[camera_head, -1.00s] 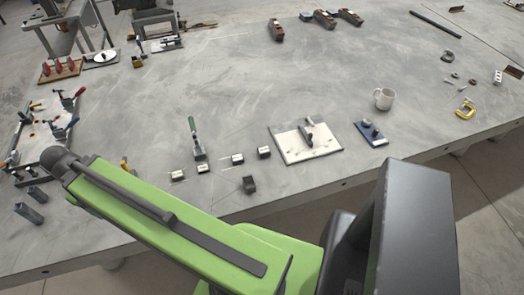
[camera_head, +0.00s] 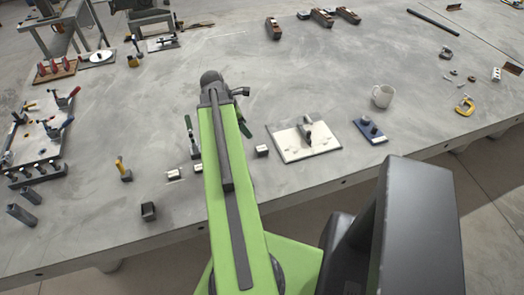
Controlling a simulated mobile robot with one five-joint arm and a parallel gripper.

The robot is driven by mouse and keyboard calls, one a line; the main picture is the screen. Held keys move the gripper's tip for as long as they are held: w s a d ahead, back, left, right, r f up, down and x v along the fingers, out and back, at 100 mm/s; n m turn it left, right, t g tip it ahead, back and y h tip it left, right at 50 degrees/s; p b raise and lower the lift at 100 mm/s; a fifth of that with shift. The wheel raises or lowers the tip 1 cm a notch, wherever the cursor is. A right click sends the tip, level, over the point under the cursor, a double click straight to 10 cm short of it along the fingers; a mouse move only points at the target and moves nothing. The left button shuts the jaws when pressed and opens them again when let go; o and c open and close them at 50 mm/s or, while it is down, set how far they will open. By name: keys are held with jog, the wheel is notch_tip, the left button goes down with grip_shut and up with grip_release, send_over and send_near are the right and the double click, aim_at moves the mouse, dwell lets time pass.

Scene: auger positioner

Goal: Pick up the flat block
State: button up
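I cannot tell for sure which piece is the flat block. Small pale-and-dark blocks lie near the table's front: one (camera_head: 262,151) right of my arm, one (camera_head: 173,174) to its left, and one (camera_head: 196,168) against the arm's left edge. A dark block (camera_head: 148,210) sits nearer the front edge. My green arm reaches forward over the table and covers the strip beneath it. My gripper cannot be made out beyond the dark joint at the arm's end.
A clamp fixture (camera_head: 38,150) and dark upright blocks (camera_head: 20,214) are at left. The table's (camera_head: 330,85) middle is mostly clear.

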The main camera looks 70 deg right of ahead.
jog(key=b, duration=0.9)
send_over(261, 148)
jog(key=w+a, duration=0.2)
jog(key=f, duration=1)
jog(key=shift+w+d+f, duration=0.1)
jog(key=shift+d+f, duration=0.1)
jog(key=shift+d, duration=0.05)
jog(key=b+x, duration=0.5)
jog(key=shift+s+f, duration=0.15)
jog(key=shift+s, duration=0.1)
jog(key=shift+r, duration=0.2)
grip_shut()
jog(key=shift+d, duration=0.1)
